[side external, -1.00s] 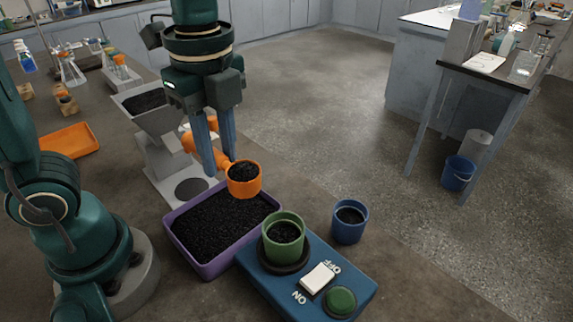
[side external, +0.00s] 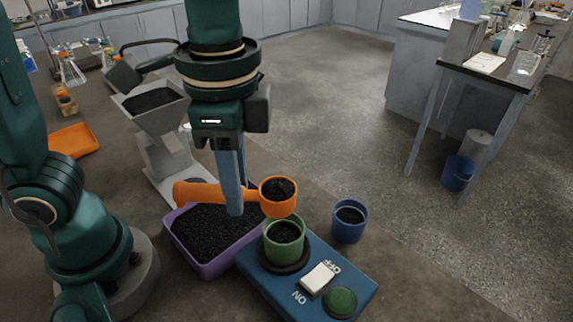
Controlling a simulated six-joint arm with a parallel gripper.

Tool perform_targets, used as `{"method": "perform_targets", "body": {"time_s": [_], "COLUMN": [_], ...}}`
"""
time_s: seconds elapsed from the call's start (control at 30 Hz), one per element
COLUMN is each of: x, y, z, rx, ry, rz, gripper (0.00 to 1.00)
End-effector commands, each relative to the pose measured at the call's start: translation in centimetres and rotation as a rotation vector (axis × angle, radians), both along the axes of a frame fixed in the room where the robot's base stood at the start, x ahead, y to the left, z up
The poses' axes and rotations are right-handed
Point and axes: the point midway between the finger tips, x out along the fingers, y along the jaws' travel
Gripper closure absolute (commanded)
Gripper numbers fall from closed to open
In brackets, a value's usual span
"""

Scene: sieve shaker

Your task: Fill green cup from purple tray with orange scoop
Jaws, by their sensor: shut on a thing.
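My gripper (side external: 232,195) is shut on the handle of the orange scoop (side external: 279,205). The scoop's cup holds black grains and is about upright. It is above and just behind the green cup (side external: 284,252), overlapping its far rim in the picture; I cannot tell if they touch. The green cup has black grains inside and sits in a dark round holder on the blue shaker base. The purple tray (side external: 208,270) of black grains lies to the left, partly hidden by the scoop and gripper.
The blue shaker base (side external: 262,292) carries a white switch (side external: 319,278) and a green button (side external: 340,300). A blue cup (side external: 349,222) with black grains stands to the right. A grey hopper (side external: 155,115) stands behind the tray. An orange tray (side external: 73,140) lies at the far left.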

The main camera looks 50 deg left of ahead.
Motion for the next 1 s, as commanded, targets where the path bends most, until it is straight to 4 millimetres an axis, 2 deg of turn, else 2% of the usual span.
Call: {"method": "perform_targets", "body": {"time_s": [0.47,1.0], "x": [-0.8,-0.6], "y": [-2.9,-2.5], "z": [0.0,-3.2], "rx": [-0.009,-0.277], "ry": [-0.004,0.208], "rz": [0.291,0.312], "gripper": [1.00,1.00]}}
